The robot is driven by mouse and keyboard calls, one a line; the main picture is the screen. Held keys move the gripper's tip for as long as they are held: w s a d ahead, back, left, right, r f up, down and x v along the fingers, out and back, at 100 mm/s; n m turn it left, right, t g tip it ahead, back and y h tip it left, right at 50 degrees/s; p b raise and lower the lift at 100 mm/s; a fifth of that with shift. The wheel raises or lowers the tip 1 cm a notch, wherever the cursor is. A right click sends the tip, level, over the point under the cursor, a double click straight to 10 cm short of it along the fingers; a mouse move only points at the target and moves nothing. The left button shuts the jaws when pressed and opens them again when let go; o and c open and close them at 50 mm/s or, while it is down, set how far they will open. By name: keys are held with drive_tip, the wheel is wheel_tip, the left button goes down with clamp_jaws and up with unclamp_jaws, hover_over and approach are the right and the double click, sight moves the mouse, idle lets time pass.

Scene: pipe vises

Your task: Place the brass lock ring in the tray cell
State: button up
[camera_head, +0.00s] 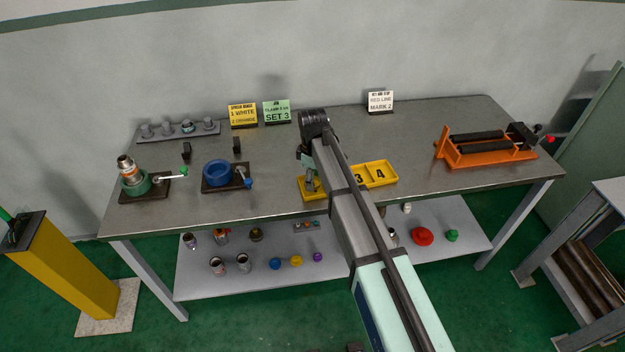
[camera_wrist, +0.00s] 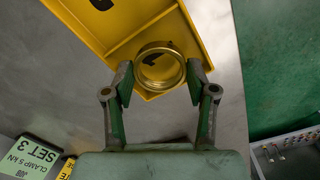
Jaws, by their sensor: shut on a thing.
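The brass lock ring (camera_wrist: 160,87) is gripped between the two fingertips of my gripper (camera_wrist: 159,76) in the wrist view. The ring's opening faces the camera, and the tray floor shows through it. Behind it is the yellow tray (camera_wrist: 122,48), with the ring over a cell near the tray's edge; I cannot tell whether it touches the floor. In the head view my gripper (camera_head: 311,184) is low at the left part of the tray (camera_head: 376,174), and my arm hides some of it. Cells marked 3 and 4 are visible; the ring cannot be made out there.
A blue ring-shaped fixture (camera_head: 217,173) and a green-based vise (camera_head: 133,181) stand at the left. An orange pipe cradle (camera_head: 485,151) stands at the right. Sign cards (camera_head: 277,112) line the back. Bench space between tray and cradle is clear.

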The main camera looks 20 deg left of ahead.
drive_tip(key=shift+f, duration=0.7)
drive_tip(key=shift+f, duration=0.2)
drive_tip(key=o, duration=1)
drive_tip(key=shift+r, duration=0.15)
wheel_tip(320, 180, up, 12)
drive_tip(key=b, duration=0.2)
drive_tip(key=shift+b, duration=0.4)
